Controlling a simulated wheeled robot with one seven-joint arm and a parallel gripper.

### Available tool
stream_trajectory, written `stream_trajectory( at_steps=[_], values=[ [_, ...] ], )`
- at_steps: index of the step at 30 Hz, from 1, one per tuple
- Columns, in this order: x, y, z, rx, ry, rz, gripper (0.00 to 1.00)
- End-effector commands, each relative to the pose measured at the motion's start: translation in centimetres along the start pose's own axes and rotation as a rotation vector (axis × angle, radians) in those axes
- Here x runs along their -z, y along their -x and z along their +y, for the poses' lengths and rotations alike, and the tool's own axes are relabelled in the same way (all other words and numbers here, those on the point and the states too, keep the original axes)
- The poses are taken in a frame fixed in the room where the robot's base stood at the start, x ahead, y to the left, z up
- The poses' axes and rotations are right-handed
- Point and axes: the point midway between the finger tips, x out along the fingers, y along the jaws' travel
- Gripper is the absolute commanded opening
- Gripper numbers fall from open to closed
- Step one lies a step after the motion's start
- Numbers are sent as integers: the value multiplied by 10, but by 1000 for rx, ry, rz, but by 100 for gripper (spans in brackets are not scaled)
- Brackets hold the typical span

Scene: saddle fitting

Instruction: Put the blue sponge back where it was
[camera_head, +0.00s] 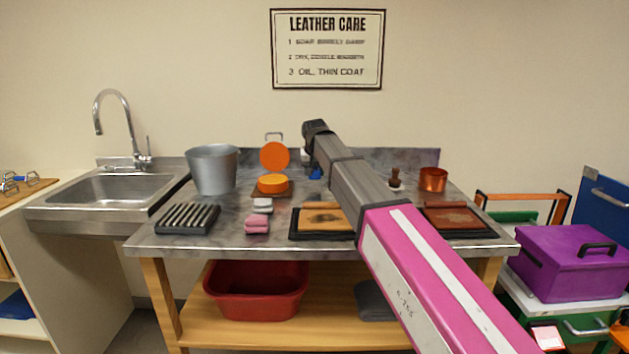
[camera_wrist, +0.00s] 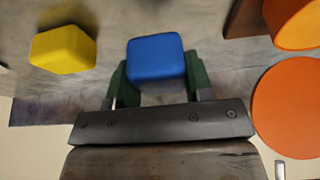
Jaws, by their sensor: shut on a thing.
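The blue sponge (camera_wrist: 156,60) is a rounded block between the two green fingers of my gripper (camera_wrist: 157,78) in the wrist view. My gripper is shut on it. In the head view the sponge (camera_head: 316,174) shows as a small blue patch below my gripper (camera_head: 311,170), at the back of the grey worktable, right of the orange round tin. My arm hides part of this area. I cannot tell whether the sponge touches the tabletop.
A yellow block (camera_wrist: 63,49) lies near the sponge in the wrist view. An orange tin (camera_head: 272,183) with a raised orange lid (camera_head: 274,156) stands left of my gripper. A metal bucket (camera_head: 213,169), pink blocks (camera_head: 257,222) and a copper pot (camera_head: 433,179) share the table.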

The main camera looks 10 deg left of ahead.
Motion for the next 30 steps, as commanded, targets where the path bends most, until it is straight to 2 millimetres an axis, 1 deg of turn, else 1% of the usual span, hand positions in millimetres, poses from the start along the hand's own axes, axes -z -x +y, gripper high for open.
stream_trajectory(
  at_steps=[6,8,20,21,22,23,30],
  values=[
    [-12,-27,0,-1,0,-1,25],
    [-14,-31,0,-1,0,-1,25],
    [-16,-36,0,0,0,1,25],
    [-15,-35,0,0,0,1,60],
    [-15,-35,0,0,0,1,70],
    [-15,-35,0,0,0,1,73],
    [-15,-35,0,0,-1,0,73]
  ],
)
